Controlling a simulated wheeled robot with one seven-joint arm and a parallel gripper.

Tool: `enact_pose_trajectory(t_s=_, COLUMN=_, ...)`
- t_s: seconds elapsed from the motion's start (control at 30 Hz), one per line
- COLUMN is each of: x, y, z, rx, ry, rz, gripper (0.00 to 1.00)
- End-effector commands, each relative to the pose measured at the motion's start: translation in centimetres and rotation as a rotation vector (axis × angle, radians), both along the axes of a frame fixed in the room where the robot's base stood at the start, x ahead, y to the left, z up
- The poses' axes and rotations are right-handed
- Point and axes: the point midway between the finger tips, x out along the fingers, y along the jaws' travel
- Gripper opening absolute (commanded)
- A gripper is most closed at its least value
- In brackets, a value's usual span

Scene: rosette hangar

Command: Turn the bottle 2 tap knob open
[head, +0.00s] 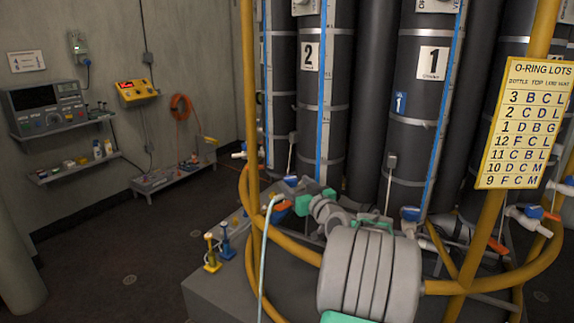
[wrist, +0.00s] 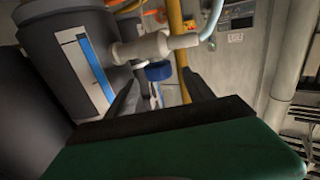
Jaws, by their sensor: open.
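Bottle 2 (head: 308,100) is a tall dark cylinder with a white "2" label and a blue and white strip, standing left of bottle 1. A blue tap knob (head: 291,181) shows low by its foot, partly hidden by my gripper. In the wrist view, a blue knob (wrist: 158,70) sits under a pale tap body (wrist: 142,48) with a light blue hose on its end. My gripper (wrist: 163,86) is open, one dark finger on each side of this view of the knob. I cannot tell whether they touch it. In the head view, its green body hides the fingertips.
Yellow rails (head: 250,100) cross in front of the bottles. A pale blue hose (head: 264,250) hangs left of my arm. Wall shelves (head: 65,165) stand left; the floor between is clear.

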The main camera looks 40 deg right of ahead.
Motion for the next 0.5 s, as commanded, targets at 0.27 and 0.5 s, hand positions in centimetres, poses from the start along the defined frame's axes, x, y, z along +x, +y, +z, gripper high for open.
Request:
enact_pose_trajectory(t_s=0.27, x=5.1, y=-1.1, z=0.1, rx=0.001, ry=-0.002, rz=0.006, gripper=0.61)
enact_pose_trajectory(t_s=0.5, x=6.9, y=-1.7, z=0.0, rx=0.001, ry=-0.002, rz=0.003, gripper=0.61)
